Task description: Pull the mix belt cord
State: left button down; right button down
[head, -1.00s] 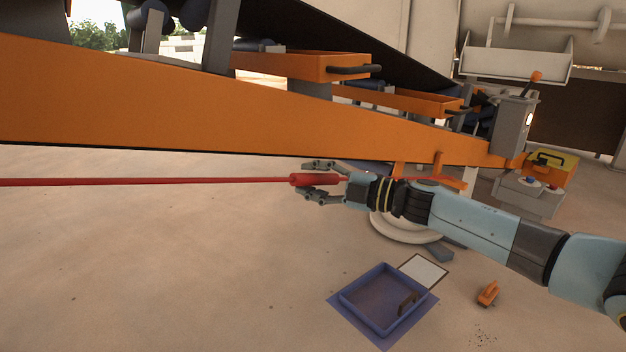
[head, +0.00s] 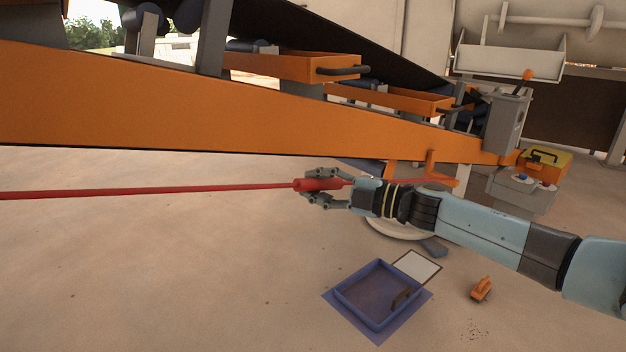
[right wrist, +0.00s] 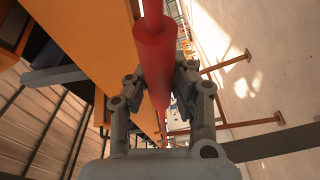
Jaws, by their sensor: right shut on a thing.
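The red belt cord (head: 150,190) runs nearly level across the head view from the left edge, in front of the orange conveyor beam. A thicker red sleeve (head: 318,184) on it sits in my right gripper (head: 312,187), which is shut around it. In the right wrist view the red sleeve (right wrist: 157,55) passes between the fingers of the gripper (right wrist: 160,85). The cord continues behind the gripper toward an orange bracket (head: 432,170) under the beam. My left gripper is not in view.
The orange conveyor beam (head: 200,110) slopes down to the right above the cord. A grey lever post (head: 507,120) and a yellow-orange box (head: 545,163) stand at the right. A blue tray (head: 350,302) and an orange hand tool (head: 482,288) lie on the open sandy floor.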

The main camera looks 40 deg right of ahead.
jog(key=shift+w, duration=0.1)
jog(key=c, duration=1.1)
grip_release()
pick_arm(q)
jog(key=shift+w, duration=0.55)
pick_arm(e)
jog(key=shift+d, duration=0.1)
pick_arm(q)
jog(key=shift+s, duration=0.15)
pick_arm(e)
jog(key=v, duration=1.2)
